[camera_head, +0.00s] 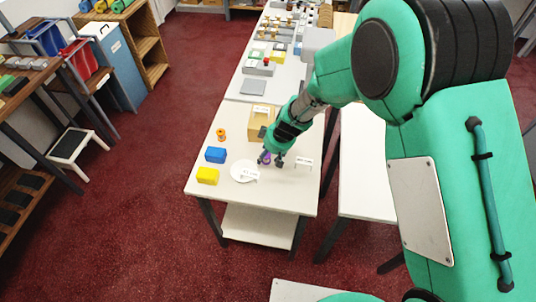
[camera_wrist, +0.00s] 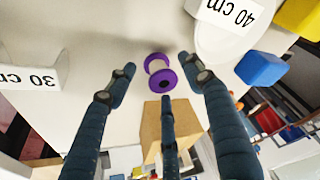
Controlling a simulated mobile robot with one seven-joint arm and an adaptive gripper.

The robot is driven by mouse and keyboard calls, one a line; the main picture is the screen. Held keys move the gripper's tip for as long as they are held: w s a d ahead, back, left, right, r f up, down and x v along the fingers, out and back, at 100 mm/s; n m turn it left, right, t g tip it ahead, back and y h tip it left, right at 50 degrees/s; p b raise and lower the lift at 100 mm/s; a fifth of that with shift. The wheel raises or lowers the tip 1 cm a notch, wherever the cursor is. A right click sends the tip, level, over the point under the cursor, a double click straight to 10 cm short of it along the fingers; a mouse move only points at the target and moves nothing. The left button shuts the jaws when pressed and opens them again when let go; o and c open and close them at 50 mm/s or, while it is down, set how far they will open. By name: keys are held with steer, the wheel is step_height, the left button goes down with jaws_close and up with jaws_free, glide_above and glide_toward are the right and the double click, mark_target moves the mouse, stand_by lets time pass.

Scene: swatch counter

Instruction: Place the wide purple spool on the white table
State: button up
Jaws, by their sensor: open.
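The purple spool (camera_wrist: 164,80) has purple flanges and a pale core. In the wrist view it shows between the fingertips of my gripper (camera_wrist: 158,66), with a gap on either side. My gripper is open and does not hold it. In the head view the spool (camera_head: 266,157) is partly hidden by my gripper (camera_head: 273,160), low over the white table (camera_head: 228,198). The spool seems to rest on the tabletop; I cannot tell whether it stands or lies.
A white disc (camera_head: 240,173) labelled 40 cm lies left of my gripper; a 30 cm label (camera_head: 304,163) is at the right. A blue block (camera_head: 215,155), yellow block (camera_head: 207,176), orange spool (camera_head: 221,134) and tan box (camera_head: 260,122) are nearby. The table's front is clear.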

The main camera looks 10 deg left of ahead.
steer(key=shift+r, duration=0.1)
steer(key=p+v, duration=0.2)
steer(key=v, duration=1)
steer(key=shift+p, duration=0.35)
stand_by(0.4)
steer(key=s+d+r+m+t, duration=0.1)
steer(key=s+d+r+m, duration=0.25)
steer(key=d+r, duration=0.6)
steer(key=s+d+r+m+t, duration=0.15)
steer(key=s+d+r, duration=0.4)
steer(key=r, duration=0.65)
steer(key=s+d+r+m+h, duration=0.1)
steer(key=s+d+r+m, duration=0.2)
steer(key=s+d, duration=0.4)
steer(key=s+d+r+m+h, duration=0.2)
steer(key=s+d+r, duration=0.3)
steer(key=s, duration=0.5)
steer(key=d+m+t, duration=0.1)
steer(key=d, duration=0.1)
steer(key=shift+d+r, duration=0.2)
steer(key=shift+d, duration=0.15)
